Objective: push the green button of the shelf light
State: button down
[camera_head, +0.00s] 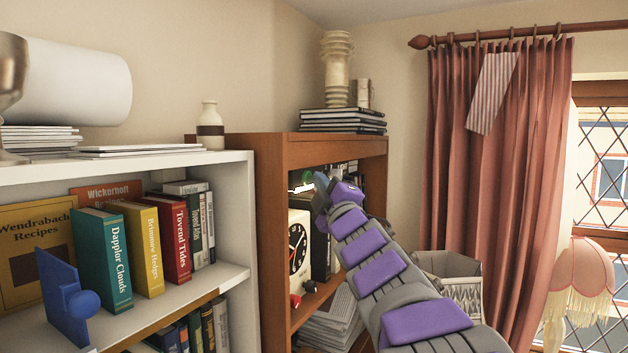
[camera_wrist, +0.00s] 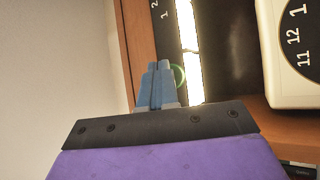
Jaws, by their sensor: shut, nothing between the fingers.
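The shelf light is a bright white strip (camera_wrist: 193,50) under a board of the brown wooden shelf in the wrist view; its glow also shows in the head view (camera_head: 302,188). The green button shows as a green ring (camera_wrist: 179,76) beside the strip, partly covered by my fingers. My gripper (camera_wrist: 159,66) is shut and empty, its blue fingertips together and overlapping the ring's left edge in the picture. I cannot tell whether they touch it. In the head view my purple and grey arm reaches into the shelf's upper opening.
A cream clock (camera_head: 299,250) stands in the shelf below the light, close to my wrist; it also shows in the wrist view (camera_wrist: 290,85). Dark books are behind my arm. A white bookcase (camera_head: 236,172) stands left, and a wicker basket (camera_head: 464,290) right.

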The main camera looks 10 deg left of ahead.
jog(key=shift+s+d+r, duration=0.1)
jog(key=shift+s+d, duration=0.05)
jog(key=shift+s, duration=0.1)
jog(key=d, duration=0.2)
jog(key=s+d+p, duration=0.2)
jog(key=d, duration=0.1)
jog(key=shift+d, duration=0.3)
dwell(0.4)
